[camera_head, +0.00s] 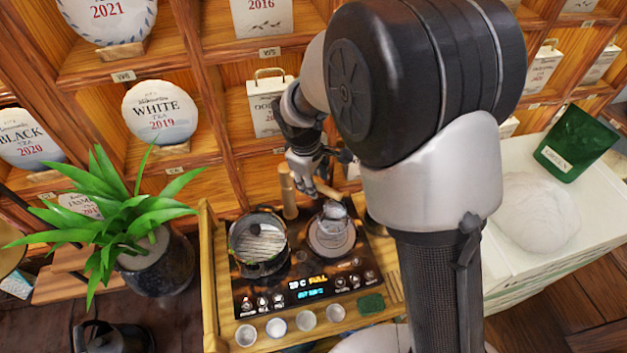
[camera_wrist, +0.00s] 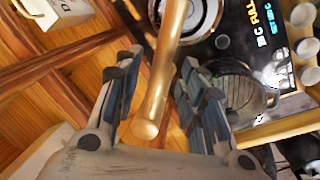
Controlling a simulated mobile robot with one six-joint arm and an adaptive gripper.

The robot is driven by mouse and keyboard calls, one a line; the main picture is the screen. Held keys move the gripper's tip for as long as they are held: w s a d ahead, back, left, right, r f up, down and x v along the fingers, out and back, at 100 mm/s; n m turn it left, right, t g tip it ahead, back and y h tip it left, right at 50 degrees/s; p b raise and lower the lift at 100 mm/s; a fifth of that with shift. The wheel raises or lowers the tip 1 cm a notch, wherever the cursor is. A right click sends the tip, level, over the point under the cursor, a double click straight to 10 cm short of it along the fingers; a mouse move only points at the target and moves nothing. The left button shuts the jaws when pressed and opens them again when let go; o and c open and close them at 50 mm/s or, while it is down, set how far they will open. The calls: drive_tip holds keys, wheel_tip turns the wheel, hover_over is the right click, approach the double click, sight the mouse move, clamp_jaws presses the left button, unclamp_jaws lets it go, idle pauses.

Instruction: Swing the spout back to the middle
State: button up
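The spout (camera_head: 287,196) is a gold post at the back of the tea tray (camera_head: 209,280). In the wrist view, the spout (camera_wrist: 162,75) is a long gold bar with a rounded near end, running up toward a round hob. My gripper (camera_head: 312,180) is just right of the spout in the head view. In the wrist view, my gripper's (camera_wrist: 155,85) fingers are spread on both sides of the spout, with gaps visible.
A control panel (camera_head: 312,292) with a lit display is in front of the hobs. Several cups (camera_head: 276,327) line the tray's front. A potted plant (camera_head: 155,262) stands left. Shelves (camera_head: 225,50) with tea cakes rise close behind. A white counter (camera_head: 560,262) is right.

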drive_tip(key=shift+f, duration=0.3)
drive_tip(key=shift+c, duration=0.3)
clamp_jaws()
idle(0.3)
